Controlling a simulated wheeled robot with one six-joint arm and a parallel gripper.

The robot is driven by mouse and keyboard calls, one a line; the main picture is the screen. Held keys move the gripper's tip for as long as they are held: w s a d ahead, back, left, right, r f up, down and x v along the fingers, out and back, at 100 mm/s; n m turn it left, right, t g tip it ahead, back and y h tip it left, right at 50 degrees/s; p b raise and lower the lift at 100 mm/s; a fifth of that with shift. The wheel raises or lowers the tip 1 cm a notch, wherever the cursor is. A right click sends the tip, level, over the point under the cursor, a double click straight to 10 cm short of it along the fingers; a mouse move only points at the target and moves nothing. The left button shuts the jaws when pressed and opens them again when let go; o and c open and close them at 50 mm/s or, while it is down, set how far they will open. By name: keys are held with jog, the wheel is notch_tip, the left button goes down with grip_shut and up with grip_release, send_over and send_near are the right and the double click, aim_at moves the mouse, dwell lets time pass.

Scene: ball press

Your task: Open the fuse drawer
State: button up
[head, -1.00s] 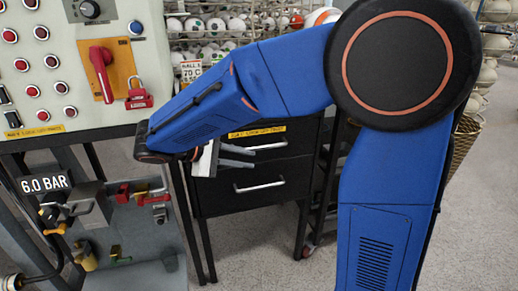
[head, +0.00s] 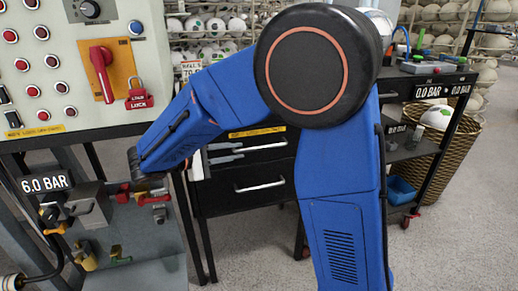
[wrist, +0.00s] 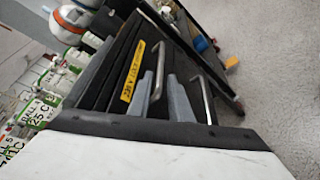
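A black drawer cabinet (head: 222,193) stands in the middle of the head view, with two shut drawers. The upper drawer has a yellow label (head: 257,132) too small to read surely and a silver bar handle (head: 268,146). The lower drawer has its own bar handle (head: 260,184). My gripper (head: 224,153) is open, its two grey fingers apart, left of the upper handle. In the wrist view the upper handle (wrist: 157,74) appears between my gripper's fingers (wrist: 161,98), and the lower handle (wrist: 206,95) lies beyond them. I cannot tell whether the fingers touch the upper handle.
A control panel with a red switch (head: 102,72) and padlock (head: 137,93) is at the left, above a grey fixture shelf (head: 140,240). A dark bench (head: 448,78) and wicker basket (head: 446,155) stand at the right. My blue arm covers the cabinet's right side.

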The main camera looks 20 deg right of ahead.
aim_at(254, 149)
jog(key=x, duration=1)
grip_shut()
